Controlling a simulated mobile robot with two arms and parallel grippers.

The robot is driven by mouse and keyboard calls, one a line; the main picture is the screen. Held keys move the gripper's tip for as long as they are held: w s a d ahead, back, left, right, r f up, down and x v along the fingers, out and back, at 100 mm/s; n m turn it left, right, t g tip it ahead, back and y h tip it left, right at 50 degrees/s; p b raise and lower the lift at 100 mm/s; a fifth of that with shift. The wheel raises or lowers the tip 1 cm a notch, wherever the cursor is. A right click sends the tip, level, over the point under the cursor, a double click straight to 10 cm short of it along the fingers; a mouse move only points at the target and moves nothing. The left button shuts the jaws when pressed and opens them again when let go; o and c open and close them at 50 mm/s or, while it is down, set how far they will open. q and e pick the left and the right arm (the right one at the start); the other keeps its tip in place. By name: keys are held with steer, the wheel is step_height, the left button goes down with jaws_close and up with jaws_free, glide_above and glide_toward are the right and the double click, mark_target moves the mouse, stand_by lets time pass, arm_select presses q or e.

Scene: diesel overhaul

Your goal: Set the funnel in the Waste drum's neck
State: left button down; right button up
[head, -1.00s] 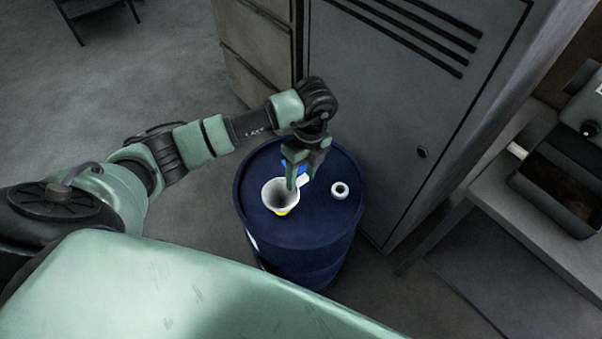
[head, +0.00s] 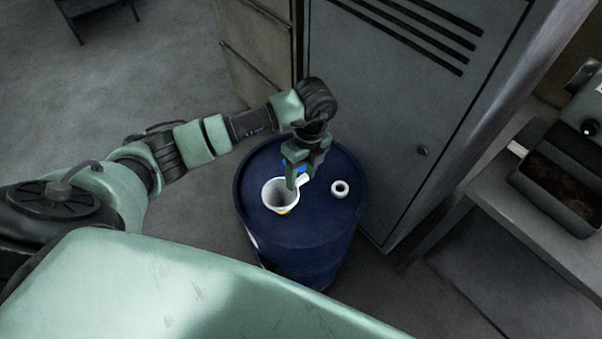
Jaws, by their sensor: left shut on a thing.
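The blue Waste drum (head: 316,231) stands upright on the floor in front of a grey cabinet. The white funnel (head: 279,196) is over the left part of the drum's top, its wide mouth facing up. A bit of yellow shows below its rim. My left gripper (head: 298,182) is shut on the funnel at its right side, by the handle. The funnel's spout is hidden, so I cannot tell whether it sits in a neck. A white ring-shaped neck or cap (head: 340,189) shows on the right part of the drum's top. My right gripper is not in view.
The grey cabinet (head: 400,100) stands close behind the drum. A workbench (head: 515,215) with a dark open tray (head: 560,185) is at the right. A beige drawer unit (head: 255,50) is at the back. Floor at the left is clear.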

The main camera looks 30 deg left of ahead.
arm_select(q)
steer(key=shift+s+a+f+b, duration=0.1)
steer(key=shift+f+b, duration=0.45)
steer(key=shift+f, duration=0.35)
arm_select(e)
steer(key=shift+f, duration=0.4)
arm_select(q)
steer(key=c, duration=0.6)
jaws_free()
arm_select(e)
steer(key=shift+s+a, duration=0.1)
